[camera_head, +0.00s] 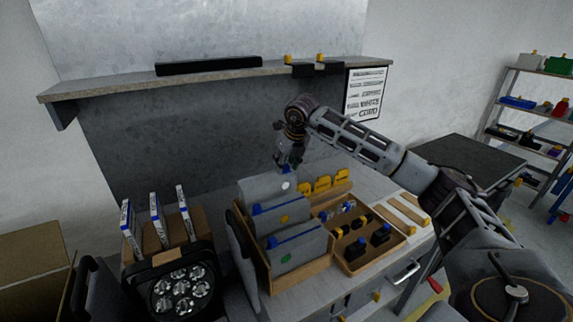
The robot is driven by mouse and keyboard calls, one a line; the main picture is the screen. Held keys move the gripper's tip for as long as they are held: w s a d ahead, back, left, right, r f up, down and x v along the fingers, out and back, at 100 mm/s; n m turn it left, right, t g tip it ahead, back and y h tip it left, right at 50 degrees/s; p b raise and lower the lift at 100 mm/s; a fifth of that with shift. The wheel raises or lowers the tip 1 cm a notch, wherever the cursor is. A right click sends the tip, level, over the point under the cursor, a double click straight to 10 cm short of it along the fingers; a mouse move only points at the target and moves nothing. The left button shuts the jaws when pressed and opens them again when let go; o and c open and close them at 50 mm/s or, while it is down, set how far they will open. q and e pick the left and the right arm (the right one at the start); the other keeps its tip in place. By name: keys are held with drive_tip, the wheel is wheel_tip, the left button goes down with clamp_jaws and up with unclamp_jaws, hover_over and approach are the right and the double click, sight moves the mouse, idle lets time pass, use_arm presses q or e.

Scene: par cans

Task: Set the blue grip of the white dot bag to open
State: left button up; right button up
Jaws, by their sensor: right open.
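Several grey bags stand in a row in a wooden rack (264,283) on the bench. The white dot bag (258,191) is the rearmost, with its white dot facing forward. Its blue grip is at its top edge, largely hidden behind my right gripper or too small to make out, so I cannot tell its setting. The yellow dot bag (272,225) and the green dot bag (305,250) stand in front, each with a blue grip along its top. My right gripper (288,168) is open, pointing down just above the right end of the white dot bag. My left gripper is out of view.
A wooden tray (372,262) with small black, blue and yellow parts lies right of the rack, with yellow clips (322,184) behind it. A par can (178,290) stands front left. A shelf (215,78) overhangs the bench at the back.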

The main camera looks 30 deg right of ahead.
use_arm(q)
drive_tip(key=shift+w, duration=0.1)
use_arm(e)
drive_tip(key=v, duration=1.2)
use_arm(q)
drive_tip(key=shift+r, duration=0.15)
use_arm(e)
drive_tip(key=shift+r, duration=0.1)
use_arm(q)
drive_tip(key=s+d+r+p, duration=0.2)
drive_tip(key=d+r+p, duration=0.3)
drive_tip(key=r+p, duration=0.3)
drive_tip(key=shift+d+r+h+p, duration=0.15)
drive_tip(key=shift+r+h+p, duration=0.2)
drive_tip(key=shift+p, duration=0.25)
use_arm(e)
wheel_tip(320, 180, up, 9)
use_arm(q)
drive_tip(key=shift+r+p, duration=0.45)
use_arm(e)
drive_tip(key=shift+r, duration=0.45)
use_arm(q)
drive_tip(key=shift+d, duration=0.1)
